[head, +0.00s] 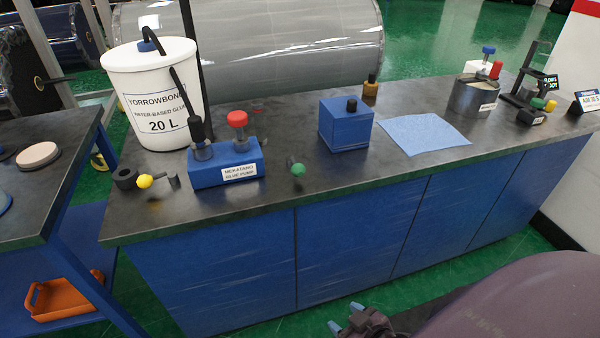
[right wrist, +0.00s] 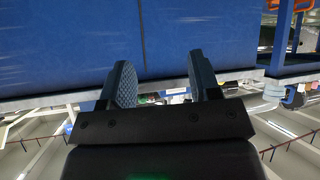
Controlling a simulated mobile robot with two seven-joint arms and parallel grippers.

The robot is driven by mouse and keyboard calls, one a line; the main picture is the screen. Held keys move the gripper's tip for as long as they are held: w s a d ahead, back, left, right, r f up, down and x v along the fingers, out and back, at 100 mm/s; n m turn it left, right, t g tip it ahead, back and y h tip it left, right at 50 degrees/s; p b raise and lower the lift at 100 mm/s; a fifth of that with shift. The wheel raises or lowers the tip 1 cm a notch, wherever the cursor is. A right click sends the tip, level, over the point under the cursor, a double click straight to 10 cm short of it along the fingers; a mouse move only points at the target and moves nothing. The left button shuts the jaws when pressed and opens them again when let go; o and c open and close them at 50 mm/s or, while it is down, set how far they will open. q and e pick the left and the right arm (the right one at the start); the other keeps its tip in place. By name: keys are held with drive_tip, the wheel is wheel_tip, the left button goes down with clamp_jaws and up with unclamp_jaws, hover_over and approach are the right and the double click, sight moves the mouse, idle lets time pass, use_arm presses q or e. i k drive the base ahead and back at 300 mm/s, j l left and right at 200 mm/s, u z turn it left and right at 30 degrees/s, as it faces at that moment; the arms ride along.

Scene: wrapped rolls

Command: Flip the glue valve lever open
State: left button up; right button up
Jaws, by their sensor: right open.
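A blue glue pump (head: 225,166) with a black knob and a red knob stands at the left of the blue counter's dark top. A small lever with a yellow ball end (head: 145,181) sits to its left, beside a black round fitting (head: 125,178). Another small lever with a green ball end (head: 298,170) is to its right. I cannot tell which one is the glue valve lever. My right gripper (head: 346,317) is low at the bottom edge, in front of the counter and well away from both levers. Its jaws are open and empty in the right wrist view (right wrist: 160,80). My left gripper is out of view.
A white glue bucket (head: 152,95) stands behind the pump. A blue box (head: 346,125), a light blue cloth (head: 424,134) and a grey pot (head: 474,97) are farther right. The counter's front edge lies between my right gripper and the levers. An orange tray (head: 65,298) is low left.

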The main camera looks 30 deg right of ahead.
sight(298, 170)
drive_tip(key=i+l, duration=0.1)
drive_tip(key=l, duration=0.8)
drive_tip(key=i+l, duration=0.1)
drive_tip(key=l, duration=0.75)
drive_tip(key=u, duration=0.05)
